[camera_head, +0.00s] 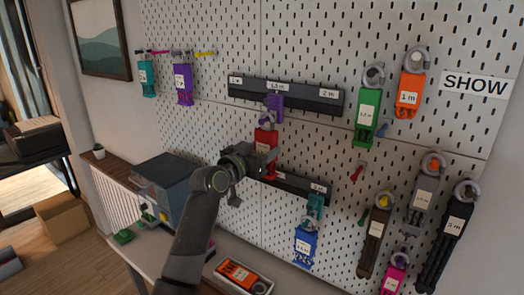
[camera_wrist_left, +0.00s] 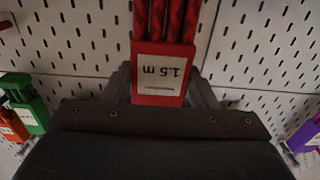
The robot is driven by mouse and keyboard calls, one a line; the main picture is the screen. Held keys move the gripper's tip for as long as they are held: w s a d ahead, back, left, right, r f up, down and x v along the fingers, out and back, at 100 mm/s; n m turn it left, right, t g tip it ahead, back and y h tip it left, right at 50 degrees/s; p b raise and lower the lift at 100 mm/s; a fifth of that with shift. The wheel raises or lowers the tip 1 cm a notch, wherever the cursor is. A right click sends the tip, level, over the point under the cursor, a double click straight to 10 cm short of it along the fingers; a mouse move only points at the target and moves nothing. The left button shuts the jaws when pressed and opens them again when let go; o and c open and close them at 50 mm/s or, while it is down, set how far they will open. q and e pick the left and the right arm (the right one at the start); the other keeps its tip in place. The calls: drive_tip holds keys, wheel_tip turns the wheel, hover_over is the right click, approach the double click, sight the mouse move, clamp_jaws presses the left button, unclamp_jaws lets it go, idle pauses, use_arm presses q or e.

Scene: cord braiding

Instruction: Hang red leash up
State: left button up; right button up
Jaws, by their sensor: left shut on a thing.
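The red leash (camera_head: 265,139) is a folded bundle with a white label, in front of the pegboard at the middle of the head view. In the left wrist view the red leash (camera_wrist_left: 165,55) shows its red end block and a label reading 1.5 m. My left gripper (camera_head: 262,160) is shut on the red leash at its labelled end. The leash's other end is close below a purple piece (camera_head: 274,106) on the upper dark rail (camera_head: 285,97); I cannot tell whether it touches a hook. My right gripper is not in view.
Other leashes hang on the pegboard (camera_head: 225,60): teal (camera_head: 147,78), purple (camera_head: 183,84), green (camera_head: 367,117), orange (camera_head: 409,96) and blue (camera_head: 305,246). A lower dark rail (camera_head: 300,186) is right of my gripper. An orange leash (camera_head: 240,274) lies in a tray on the table.

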use_arm(q)
drive_tip(key=shift+f, duration=0.15)
idle(0.4)
drive_tip(key=o, duration=1.4)
drive_tip(key=shift+v, duration=1.05)
drive_tip(key=p+v, duration=0.1)
drive_tip(key=v, duration=0.3)
